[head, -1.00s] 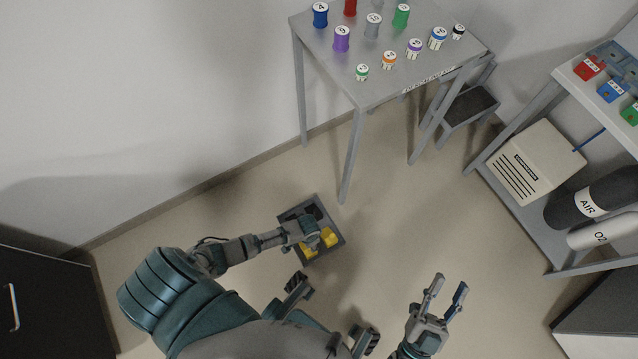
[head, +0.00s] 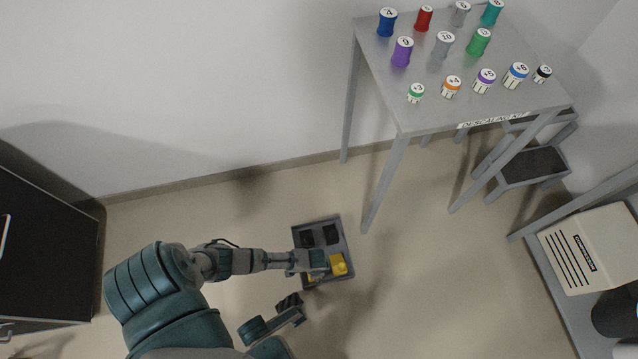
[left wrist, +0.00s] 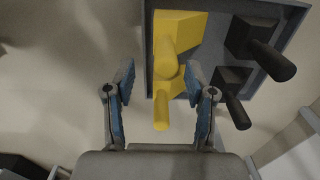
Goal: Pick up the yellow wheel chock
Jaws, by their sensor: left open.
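Two yellow wheel chocks with round handles lie side by side in a grey tray (head: 349,243) on the floor. One chock (head: 338,264) shows beside my left gripper (head: 318,267) in the head view; the other is mostly hidden by the gripper. In the left wrist view, the nearer yellow chock (left wrist: 172,86) has its handle between the open blue-padded fingers of my left gripper (left wrist: 160,84), with gaps on both sides. The farther yellow chock (left wrist: 180,28) lies beyond the fingertips.
Two black chocks (head: 307,240) (head: 330,234) share the tray. A grey table (head: 425,112) with several labelled canisters stands beyond it, a step stool (head: 535,165) beside it. A shelf with a beige box (head: 590,250) is at right, a black cabinet (head: 45,250) at left.

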